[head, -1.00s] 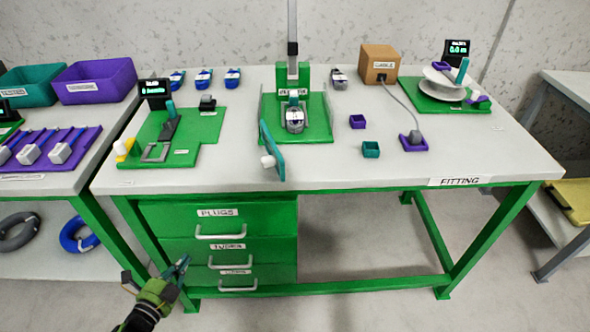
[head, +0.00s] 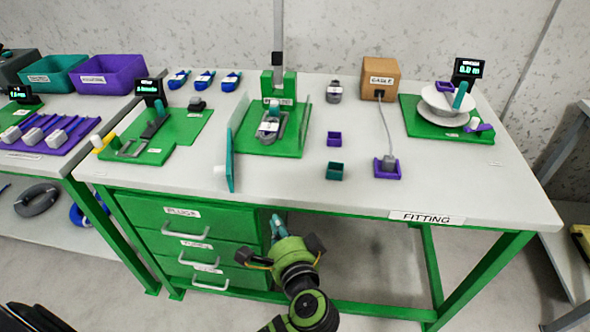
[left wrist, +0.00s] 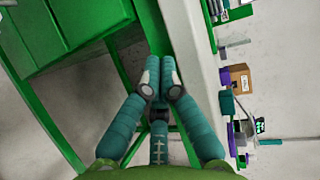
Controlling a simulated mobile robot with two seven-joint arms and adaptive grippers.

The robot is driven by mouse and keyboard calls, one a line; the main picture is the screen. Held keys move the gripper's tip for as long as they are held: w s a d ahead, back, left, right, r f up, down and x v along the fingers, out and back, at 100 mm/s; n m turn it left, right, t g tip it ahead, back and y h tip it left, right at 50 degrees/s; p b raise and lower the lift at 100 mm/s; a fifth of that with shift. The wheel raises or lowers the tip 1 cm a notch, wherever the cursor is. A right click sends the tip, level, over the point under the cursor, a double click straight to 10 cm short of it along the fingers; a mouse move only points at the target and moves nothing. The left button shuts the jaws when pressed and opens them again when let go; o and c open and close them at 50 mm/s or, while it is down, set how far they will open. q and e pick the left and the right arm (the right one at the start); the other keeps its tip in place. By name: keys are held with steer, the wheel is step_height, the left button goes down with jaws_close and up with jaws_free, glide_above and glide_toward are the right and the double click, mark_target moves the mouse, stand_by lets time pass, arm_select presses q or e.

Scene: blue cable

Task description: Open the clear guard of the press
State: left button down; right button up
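The press (head: 292,92) stands at the back middle of the bench, with a grey and blue part in its green base. Its guard (head: 230,160) is a thin teal-edged panel swung out at the front left of the base, seen nearly edge-on. A white knob (head: 219,171) sits on the guard's left face. The press front looks uncovered. My left gripper (head: 277,222) is below the bench's front edge, beside the drawers' right end, apart from the guard. In the left wrist view its teal fingers (left wrist: 160,76) are together with nothing visible between them. My right gripper is out of view.
The bench's front edge (head: 330,200) lies above my left gripper. A green drawer unit (head: 195,240) is left of it. Purple (head: 334,139) and teal (head: 335,171) small boxes stand right of the press. The bench top between guard and teal box is clear.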

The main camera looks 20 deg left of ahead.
mark_target(221, 174)
arm_select(q)
step_height(221, 174, up, 8)
steer(key=t+y, duration=0.1)
steer(key=y, duration=0.2)
steer(key=shift+n, duration=0.4)
steer(key=x, duration=0.9)
steer(key=shift+a+f+p, duration=0.15)
steer(key=shift+p, duration=0.2)
steer(key=shift+s+a+f, duration=0.1)
steer(key=shift+s+a, duration=0.75)
steer(key=shift+a, duration=0.2)
steer(key=shift+s+a+p, duration=0.35)
steer(key=shift+a, duration=0.25)
steer(key=shift+s+a+t+h, duration=0.2)
steer(key=shift+a+t+h, duration=0.1)
steer(key=shift+h, duration=0.1)
steer(key=s+a, duration=0.1)
steer(key=a+m+t+h+p, duration=0.1)
steer(key=shift+s+a+m, duration=0.3)
steer(key=shift+s+a, duration=0.05)
steer(key=shift+s, duration=0.05)
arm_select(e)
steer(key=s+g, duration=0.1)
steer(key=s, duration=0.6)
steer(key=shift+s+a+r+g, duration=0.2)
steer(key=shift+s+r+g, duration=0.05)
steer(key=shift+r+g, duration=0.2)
